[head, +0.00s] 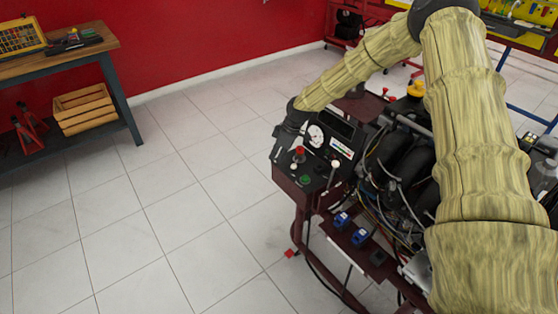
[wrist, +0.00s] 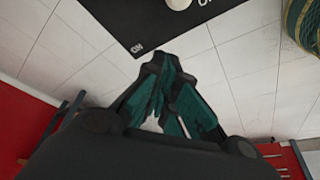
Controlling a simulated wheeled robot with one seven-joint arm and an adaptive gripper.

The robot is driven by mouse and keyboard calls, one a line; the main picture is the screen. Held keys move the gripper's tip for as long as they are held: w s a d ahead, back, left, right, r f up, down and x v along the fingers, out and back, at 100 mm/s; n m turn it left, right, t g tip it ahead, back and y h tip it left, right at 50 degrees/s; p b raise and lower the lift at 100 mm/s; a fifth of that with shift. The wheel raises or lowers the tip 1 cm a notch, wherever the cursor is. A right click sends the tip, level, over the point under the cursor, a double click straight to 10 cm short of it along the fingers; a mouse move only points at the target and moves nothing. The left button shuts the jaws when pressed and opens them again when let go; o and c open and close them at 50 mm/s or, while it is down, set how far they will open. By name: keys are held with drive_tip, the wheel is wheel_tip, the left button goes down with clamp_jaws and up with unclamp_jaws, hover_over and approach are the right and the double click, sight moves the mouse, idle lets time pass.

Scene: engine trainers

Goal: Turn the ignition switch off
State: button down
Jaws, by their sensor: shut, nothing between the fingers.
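The dark control panel (head: 318,170) of the engine trainer carries a white gauge, a red knob, a green button and a pale round knob (head: 335,163). I cannot tell for sure which control is the ignition switch. In the wrist view, part of a black panel (wrist: 150,22) shows an "ON" label, a second label cut off by the top edge, and a pale round knob (wrist: 179,4), also cut off. My gripper (head: 279,155) is at the panel's left edge. Its teal-padded fingers (wrist: 155,62) are shut and empty, with the tips below the panel's edge in the picture; contact is unclear.
The trainer's engine (head: 400,165), with hoses and wires, stands right of the panel, partly behind my arm. Blue connectors (head: 342,220) sit on a lower ledge. A workbench (head: 70,60) with a wooden crate (head: 84,108) stands at left.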

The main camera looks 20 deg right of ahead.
drive_tip(key=v, duration=0.8)
drive_tip(key=shift+b, duration=0.3)
